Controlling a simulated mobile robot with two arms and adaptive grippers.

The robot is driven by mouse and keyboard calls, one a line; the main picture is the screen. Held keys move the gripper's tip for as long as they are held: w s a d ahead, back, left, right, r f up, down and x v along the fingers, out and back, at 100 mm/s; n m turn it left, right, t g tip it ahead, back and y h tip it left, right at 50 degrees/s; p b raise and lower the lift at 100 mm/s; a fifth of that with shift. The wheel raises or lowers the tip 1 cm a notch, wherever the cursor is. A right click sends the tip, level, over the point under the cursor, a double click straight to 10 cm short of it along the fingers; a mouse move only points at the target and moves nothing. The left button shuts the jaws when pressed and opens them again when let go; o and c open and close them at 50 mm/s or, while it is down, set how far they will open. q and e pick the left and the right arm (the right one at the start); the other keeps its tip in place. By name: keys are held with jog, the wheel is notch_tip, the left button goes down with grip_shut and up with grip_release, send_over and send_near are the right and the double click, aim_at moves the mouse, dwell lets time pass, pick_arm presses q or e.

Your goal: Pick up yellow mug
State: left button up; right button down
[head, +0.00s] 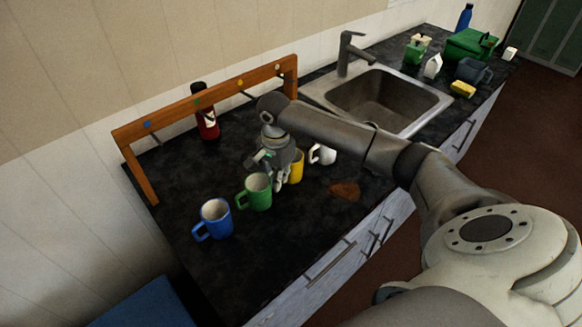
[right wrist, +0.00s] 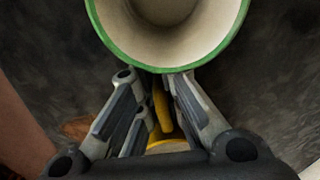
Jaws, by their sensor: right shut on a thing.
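The yellow mug (head: 297,170) stands on the dark counter between the green mug and the white mug, partly hidden by my right gripper. My right gripper (head: 279,186) reaches down at its left side. In the right wrist view, the fingers (right wrist: 160,112) are shut on a yellow part of the mug (right wrist: 162,104), which looks like its handle. A bit of the mug's rim (right wrist: 168,146) shows below, near the palm. I cannot tell whether the mug is lifted off the counter. My left gripper is not in view.
The green mug (head: 256,193) is very close to the right fingertips. A blue mug (head: 214,220) stands further left and a white mug (head: 325,155) to the right. A wooden frame (head: 220,92) with coloured pegs and a red bottle (head: 206,122) are behind. A sink (head: 440,106) lies right.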

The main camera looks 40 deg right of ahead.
jog(key=shift+r, duration=0.1)
jog(key=shift+r+b, duration=0.75)
jog(key=shift+b, duration=0.05)
jog(key=s+d+r+b, duration=0.5)
jog(key=s+r+b, duration=0.1)
jog(key=s+r, duration=0.5)
jog(key=shift+s+d+r, duration=0.2)
jog(key=shift+s, duration=0.8)
jog(key=shift+a, duration=0.1)
